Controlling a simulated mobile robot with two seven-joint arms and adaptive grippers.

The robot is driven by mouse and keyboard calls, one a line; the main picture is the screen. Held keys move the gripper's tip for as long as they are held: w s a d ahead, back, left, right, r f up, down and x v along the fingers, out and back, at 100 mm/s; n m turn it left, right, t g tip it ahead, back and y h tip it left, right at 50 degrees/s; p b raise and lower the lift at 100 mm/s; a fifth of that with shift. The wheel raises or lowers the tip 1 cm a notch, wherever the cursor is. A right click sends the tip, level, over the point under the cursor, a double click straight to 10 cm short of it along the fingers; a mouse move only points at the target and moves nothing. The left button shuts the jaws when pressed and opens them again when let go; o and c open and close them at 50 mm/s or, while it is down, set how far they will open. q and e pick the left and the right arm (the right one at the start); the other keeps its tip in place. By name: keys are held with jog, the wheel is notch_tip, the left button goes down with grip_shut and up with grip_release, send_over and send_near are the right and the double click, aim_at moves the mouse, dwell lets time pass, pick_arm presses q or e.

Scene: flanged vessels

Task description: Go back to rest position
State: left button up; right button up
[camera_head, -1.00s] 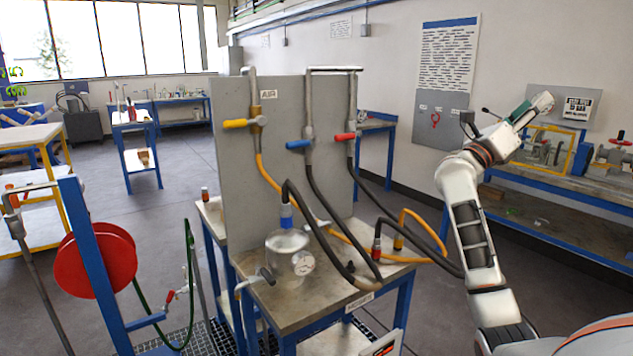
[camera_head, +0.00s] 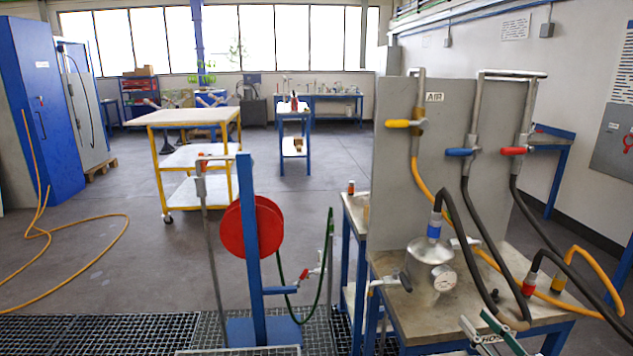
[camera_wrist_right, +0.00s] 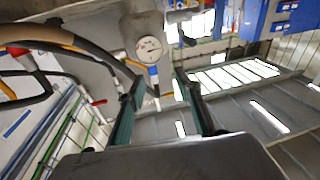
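My right gripper (camera_head: 487,334) shows at the bottom edge of the head view, low in front of the table with the metal vessel. In the right wrist view its two dark green fingers (camera_wrist_right: 160,104) stand apart with nothing between them, so it is open and empty. The flanged vessel (camera_head: 430,262) with its round gauge stands upright on the table (camera_head: 400,322), beyond the gripper and apart from it. The gauge (camera_wrist_right: 149,49) also shows ahead of the fingers in the wrist view. My left gripper is in neither view.
A grey panel (camera_head: 393,165) with yellow, blue and red valve handles rises behind the vessel. Black and orange hoses loop over the table's right side. A red hose reel (camera_head: 239,226) stands left of it. A yellow-framed cart (camera_head: 168,190) stands farther back on open floor.

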jog(key=s+a+f+n+g+h, duration=0.1)
jog(key=s+a+f+n+g, duration=0.3)
jog(key=s+f, duration=0.9)
jog(key=s+a+f+n+g, duration=0.3)
jog(key=s+a+f+g, duration=0.15)
jog(key=s+f, duration=0.8)
jog(key=w+a+m, duration=0.3)
jog(key=a+m, duration=0.2)
jog(key=a, duration=0.6)
jog(key=shift+f, duration=0.3)
jog(key=shift+a+t, duration=0.15)
jog(key=shift+t, duration=0.1)
jog(key=shift+d, duration=0.2)
jog(key=shift+c, duration=0.4)
